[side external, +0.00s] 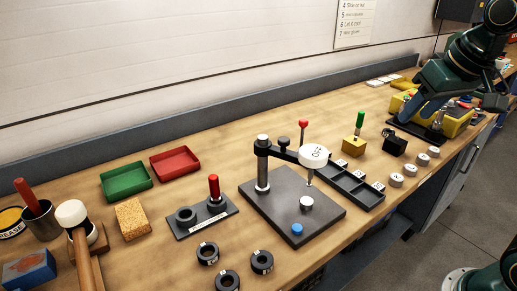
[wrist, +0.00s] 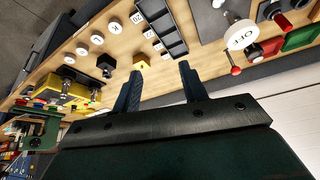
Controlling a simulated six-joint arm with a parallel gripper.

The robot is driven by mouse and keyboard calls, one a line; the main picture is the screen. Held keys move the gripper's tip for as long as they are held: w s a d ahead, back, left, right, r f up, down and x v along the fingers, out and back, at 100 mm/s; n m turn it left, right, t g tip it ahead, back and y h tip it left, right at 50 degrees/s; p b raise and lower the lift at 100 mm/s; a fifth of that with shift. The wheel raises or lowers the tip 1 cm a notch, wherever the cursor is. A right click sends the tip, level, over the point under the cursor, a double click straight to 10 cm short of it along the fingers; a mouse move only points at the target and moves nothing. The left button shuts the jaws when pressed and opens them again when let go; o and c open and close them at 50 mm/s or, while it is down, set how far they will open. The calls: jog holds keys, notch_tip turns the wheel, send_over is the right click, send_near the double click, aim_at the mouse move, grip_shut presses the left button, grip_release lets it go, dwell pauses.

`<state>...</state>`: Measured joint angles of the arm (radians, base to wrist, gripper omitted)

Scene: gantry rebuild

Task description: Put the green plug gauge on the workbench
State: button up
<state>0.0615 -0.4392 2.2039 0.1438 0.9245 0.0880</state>
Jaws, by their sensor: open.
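The green plug gauge (side external: 360,120) stands upright in a small yellow block (side external: 353,146) on the workbench (side external: 190,241), right of the gantry fixture. Its green handle is up and its thin grey lower part meets the block. My gripper shows at the upper right of the side view, its blue fingers (side external: 408,108) apart from the gauge and to its right. In the wrist view my gripper (wrist: 160,68) is open and empty. The yellow block (wrist: 141,62) shows there beyond the fingertips; I cannot make out the gauge in that view.
A black block (side external: 395,145) and several round lettered weights stand close right of the yellow block. A dark compartment tray (side external: 358,188) and the gantry fixture (side external: 290,205) with an OFF disc stand left. The front-left bench has bare patches.

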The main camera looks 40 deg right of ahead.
jog(key=s+a+f+n+y, duration=0.1)
jog(key=s+a+f+n, duration=0.2)
jog(key=s, duration=0.6)
jog(key=shift+a+f+t, duration=0.3)
jog(key=shift+a+f, duration=0.3)
jog(key=shift+f, duration=0.35)
jog(key=shift+w, duration=0.1)
